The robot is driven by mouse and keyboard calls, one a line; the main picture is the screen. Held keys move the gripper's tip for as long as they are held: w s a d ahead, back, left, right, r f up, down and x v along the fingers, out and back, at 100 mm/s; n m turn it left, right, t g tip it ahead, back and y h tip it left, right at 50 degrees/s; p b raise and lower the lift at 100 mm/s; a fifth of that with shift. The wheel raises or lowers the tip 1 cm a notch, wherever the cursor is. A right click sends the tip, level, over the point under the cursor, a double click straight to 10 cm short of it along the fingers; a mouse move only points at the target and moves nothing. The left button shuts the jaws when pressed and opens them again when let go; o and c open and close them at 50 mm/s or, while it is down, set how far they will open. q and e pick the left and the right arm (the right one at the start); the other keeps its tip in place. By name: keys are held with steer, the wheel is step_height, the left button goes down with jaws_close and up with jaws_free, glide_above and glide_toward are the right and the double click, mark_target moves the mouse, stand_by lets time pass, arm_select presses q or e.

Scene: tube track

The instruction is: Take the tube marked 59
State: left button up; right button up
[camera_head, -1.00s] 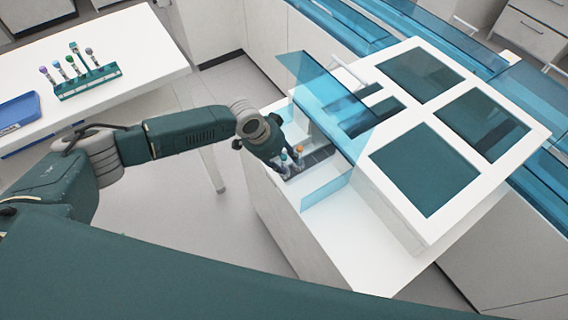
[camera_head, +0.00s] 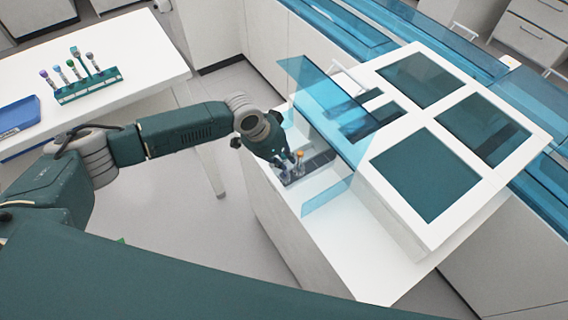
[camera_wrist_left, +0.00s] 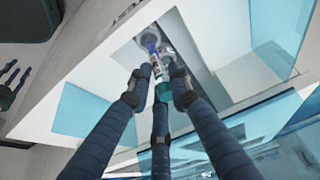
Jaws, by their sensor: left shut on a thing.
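My left gripper (camera_head: 284,163) reaches down into the open front bay of the white machine. In the left wrist view its fingers (camera_wrist_left: 162,82) close around a tube with a teal cap (camera_wrist_left: 177,72). A blue-purple part (camera_wrist_left: 150,42) shows just beyond the fingertips; I cannot tell if it belongs to another tube. In the head view an orange-capped tube (camera_head: 300,154) stands beside the gripper on the dark track (camera_head: 320,160). No number is readable on any tube. My right gripper is not in view.
A clear blue panel (camera_head: 322,95) stands tilted close to the left gripper. The white machine (camera_head: 385,250) has dark top panels. On the left table a green rack (camera_head: 90,86) holds several capped tubes beside a blue tray (camera_head: 18,114).

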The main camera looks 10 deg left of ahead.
arm_select(q)
step_height(320, 180, up, 17)
steer(key=b, duration=0.2)
steer(key=shift+r+b, duration=0.15)
steer(key=shift+b, duration=0.2)
